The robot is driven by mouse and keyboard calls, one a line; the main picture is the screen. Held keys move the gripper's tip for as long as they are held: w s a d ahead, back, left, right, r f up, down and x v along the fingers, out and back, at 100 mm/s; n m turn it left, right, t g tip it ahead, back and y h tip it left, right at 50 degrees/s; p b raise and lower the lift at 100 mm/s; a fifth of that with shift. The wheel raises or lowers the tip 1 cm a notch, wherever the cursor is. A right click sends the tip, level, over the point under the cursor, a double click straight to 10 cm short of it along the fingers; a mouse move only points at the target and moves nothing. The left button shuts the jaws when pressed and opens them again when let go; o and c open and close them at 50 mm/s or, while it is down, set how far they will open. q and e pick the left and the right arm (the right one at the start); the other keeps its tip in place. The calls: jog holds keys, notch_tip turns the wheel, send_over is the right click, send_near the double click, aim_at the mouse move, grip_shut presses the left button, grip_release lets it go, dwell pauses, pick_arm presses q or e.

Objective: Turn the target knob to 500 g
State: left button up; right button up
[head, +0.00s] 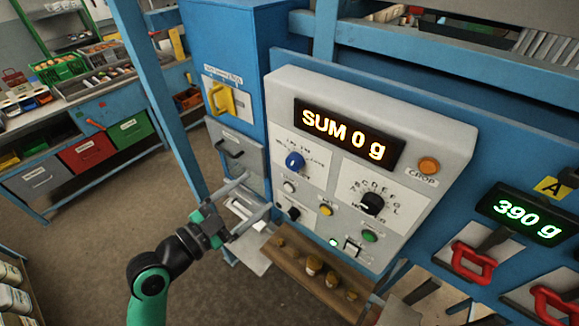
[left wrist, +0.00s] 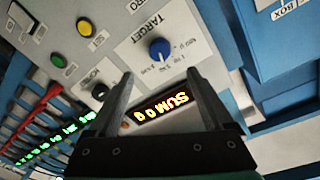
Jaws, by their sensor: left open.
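The target knob is blue and round (head: 294,161) on the left part of the grey control panel (head: 440,135). In the left wrist view the knob (left wrist: 159,49) sits under the word TARGET, beyond the fingertips. The panel display (head: 346,135) reads "SUM 0 g". My left gripper (head: 257,199) is open and empty, below and left of the knob and apart from it. Its two fingers show in the left wrist view (left wrist: 159,85). The scale marks around the knob are too small to read. My right gripper is not in view.
A black knob (head: 372,203) is to the right, with an orange button (head: 428,166) above it. Yellow (head: 326,209) and green (head: 370,236) buttons are lower. A wooden shelf with weights (head: 318,282) juts out below. A second display (head: 522,214) reads "390 g" above red handles (head: 473,263).

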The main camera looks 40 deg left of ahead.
aim_at(291, 165)
pick_arm(q)
jog(key=w, duration=1.1)
jog(key=shift+w+a, duration=0.1)
jog(key=shift+w, duration=0.2)
grip_shut()
